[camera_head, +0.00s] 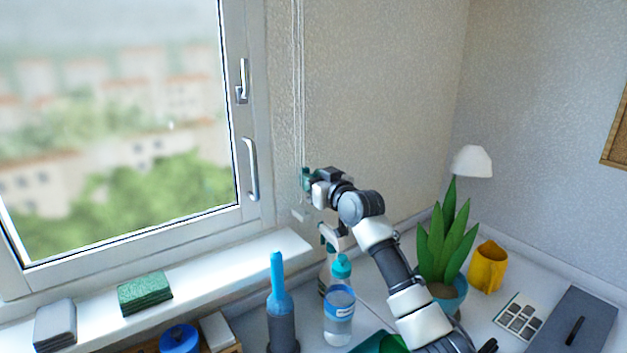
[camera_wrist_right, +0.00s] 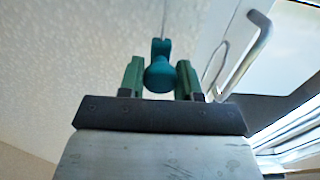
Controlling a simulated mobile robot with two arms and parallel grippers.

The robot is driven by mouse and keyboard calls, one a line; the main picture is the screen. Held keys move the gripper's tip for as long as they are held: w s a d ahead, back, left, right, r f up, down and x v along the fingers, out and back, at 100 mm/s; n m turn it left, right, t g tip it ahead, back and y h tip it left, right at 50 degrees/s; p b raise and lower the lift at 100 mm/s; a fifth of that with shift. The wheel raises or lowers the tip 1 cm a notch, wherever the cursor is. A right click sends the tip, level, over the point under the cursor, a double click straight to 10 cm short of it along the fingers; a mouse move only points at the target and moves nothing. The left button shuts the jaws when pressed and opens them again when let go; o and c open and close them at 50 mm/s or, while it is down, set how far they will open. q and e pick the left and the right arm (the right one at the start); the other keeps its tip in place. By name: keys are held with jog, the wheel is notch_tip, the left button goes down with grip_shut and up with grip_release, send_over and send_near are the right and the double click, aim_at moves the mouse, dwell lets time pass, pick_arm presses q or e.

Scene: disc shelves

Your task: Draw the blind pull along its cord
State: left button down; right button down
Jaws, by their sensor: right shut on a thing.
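The blind pull (camera_wrist_right: 160,72) is a teal, rounded piece hanging on its cord, seen in the right wrist view. My right gripper (camera_wrist_right: 161,79) has its green fingers on either side of the pull and is shut on it. In the head view my right gripper (camera_head: 306,180) is at the cord (camera_head: 298,90), beside the window frame; the pull is mostly hidden there by the gripper. The thin pale cords run straight up along the wall. My left gripper is not in view.
The window (camera_head: 120,130) with its handles (camera_head: 251,168) is just left of the cord. Below stand a spray bottle (camera_head: 327,262), a water bottle (camera_head: 339,308), a blue-topped bottle (camera_head: 280,315) and a potted plant (camera_head: 446,245). A green sponge (camera_head: 145,293) lies on the sill.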

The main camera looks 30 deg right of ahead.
aim_at(314, 175)
notch_tip(314, 175, up, 22)
jog(key=p, duration=1.4)
jog(key=shift+f, duration=0.35)
jog(key=c, duration=0.8)
grip_release()
jog(key=shift+f, duration=0.15)
jog(key=s+b, duration=0.1)
jog(key=s, duration=0.2)
jog(key=s+d+b, duration=0.1)
jog(key=s, duration=0.3)
jog(key=s+b, duration=0.1)
jog(key=s, duration=0.2)
jog(key=shift+s+d+b, duration=0.25)
jog(key=shift+s+b, duration=0.1)
